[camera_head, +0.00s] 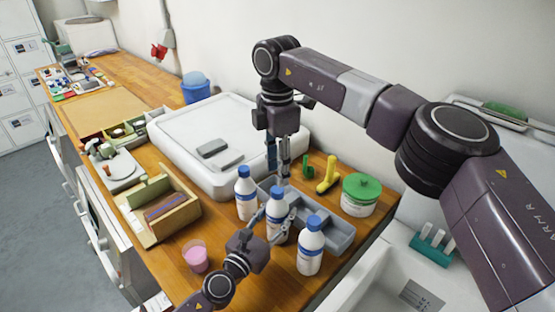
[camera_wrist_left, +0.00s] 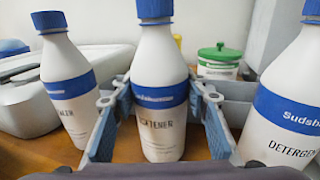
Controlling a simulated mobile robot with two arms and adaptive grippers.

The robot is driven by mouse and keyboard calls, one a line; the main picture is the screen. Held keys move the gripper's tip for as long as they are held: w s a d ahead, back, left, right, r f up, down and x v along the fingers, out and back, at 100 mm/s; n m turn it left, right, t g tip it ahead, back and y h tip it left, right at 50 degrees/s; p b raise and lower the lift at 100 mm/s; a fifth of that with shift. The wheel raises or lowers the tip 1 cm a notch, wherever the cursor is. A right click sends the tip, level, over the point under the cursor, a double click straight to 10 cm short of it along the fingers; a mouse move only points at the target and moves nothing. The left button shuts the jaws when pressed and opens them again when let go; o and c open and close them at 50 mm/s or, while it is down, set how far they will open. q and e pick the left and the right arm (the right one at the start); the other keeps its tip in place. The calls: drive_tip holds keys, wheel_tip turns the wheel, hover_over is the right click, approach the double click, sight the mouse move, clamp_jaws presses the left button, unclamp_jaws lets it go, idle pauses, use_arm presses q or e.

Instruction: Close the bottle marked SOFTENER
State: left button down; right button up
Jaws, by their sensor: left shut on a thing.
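The middle white bottle (camera_head: 276,212) has a blue cap (camera_head: 277,192) and a blue band; its label, partly legible as "...TENER", shows in the left wrist view (camera_wrist_left: 160,125). The bottle stands upright, and its cap is on top, cut off by that view's upper edge; how tightly it sits cannot be told. My left gripper (camera_head: 267,226) is low at this bottle, a finger on each side, shut on it. My right gripper (camera_head: 278,158) points down behind the bottles, above the grey tray's area; its jaw state is unclear.
Two similar blue-capped bottles flank it: one to the left (camera_head: 246,203) and one marked DETERGENT (camera_head: 310,255) to the right. Behind are a grey tray (camera_head: 340,236), a green-lidded tub (camera_head: 360,196) and a yellow object (camera_head: 328,174). A pink cup (camera_head: 195,258) stands front left.

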drive_tip(key=n, duration=0.4)
drive_tip(key=shift+r, duration=0.15)
drive_tip(key=n, duration=0.3)
drive_tip(key=shift+r+n, duration=0.15)
drive_tip(key=shift+n, duration=0.25)
drive_tip(key=n, duration=0.3)
drive_tip(key=shift+r+n, duration=0.15)
drive_tip(key=shift+n, duration=0.25)
drive_tip(key=n, duration=0.3)
drive_tip(key=shift+r, duration=0.15)
drive_tip(key=n, duration=0.4)
drive_tip(key=shift+r, duration=0.15)
drive_tip(key=n, duration=0.4)
drive_tip(key=shift+r, duration=0.15)
drive_tip(key=n, duration=0.5)
drive_tip(key=shift+r, duration=0.2)
drive_tip(key=n, duration=0.3)
drive_tip(key=shift+r+n, duration=0.1)
drive_tip(key=shift+n, duration=0.2)
